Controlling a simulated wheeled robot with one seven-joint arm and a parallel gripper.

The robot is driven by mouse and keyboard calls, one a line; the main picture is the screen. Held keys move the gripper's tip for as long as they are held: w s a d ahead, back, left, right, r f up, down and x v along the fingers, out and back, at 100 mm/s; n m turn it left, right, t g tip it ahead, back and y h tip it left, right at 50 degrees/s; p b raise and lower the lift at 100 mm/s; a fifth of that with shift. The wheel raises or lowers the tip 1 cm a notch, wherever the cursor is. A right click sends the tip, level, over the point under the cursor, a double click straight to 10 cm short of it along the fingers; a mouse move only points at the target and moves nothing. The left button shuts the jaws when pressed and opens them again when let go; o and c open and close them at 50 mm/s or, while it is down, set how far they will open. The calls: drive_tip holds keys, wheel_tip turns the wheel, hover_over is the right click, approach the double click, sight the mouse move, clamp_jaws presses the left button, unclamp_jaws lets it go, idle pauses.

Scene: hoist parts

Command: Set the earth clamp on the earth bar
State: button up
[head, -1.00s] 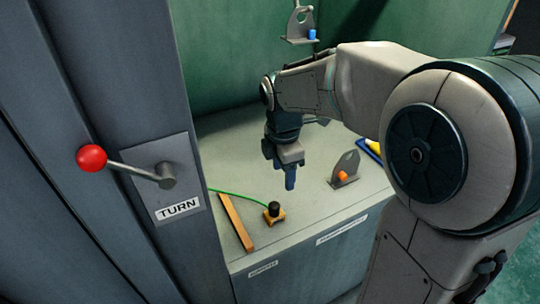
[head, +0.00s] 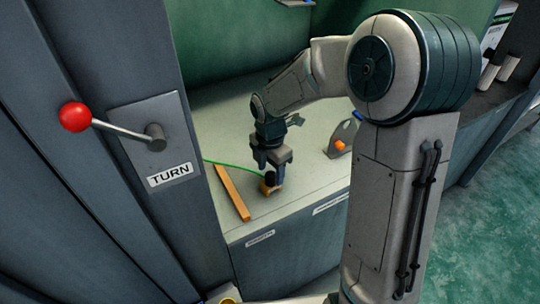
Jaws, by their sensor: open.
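The earth clamp (head: 267,189) is a small yellow-orange block with a black knob on top. It stands on the grey worktop near the front edge, with a green cable running from it to the left. The earth bar (head: 232,193) appears to be the orange-brown strip lying on the worktop just left of the clamp, apart from it. My gripper (head: 271,168) points down, open, right over the clamp. Its fingers are at about the height of the knob and partly hide it. I cannot tell whether they touch it.
An upright grey plate with an orange part (head: 340,145) stands to the right on the worktop (head: 300,205). At left, a lever with a red ball (head: 75,117) sticks out from a panel marked TURN (head: 170,174). A green wall closes off the back.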

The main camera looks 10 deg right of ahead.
drive_tip(key=shift+f, duration=1.3)
clamp_jaws()
drive_tip(key=c, duration=1.2)
unclamp_jaws()
wheel_tip(320, 180, up, 5)
drive_tip(key=p, duration=0.5)
drive_tip(key=shift+r, duration=0.15)
drive_tip(key=c, duration=1.2)
unclamp_jaws()
drive_tip(key=c, duration=1.2)
unclamp_jaws()
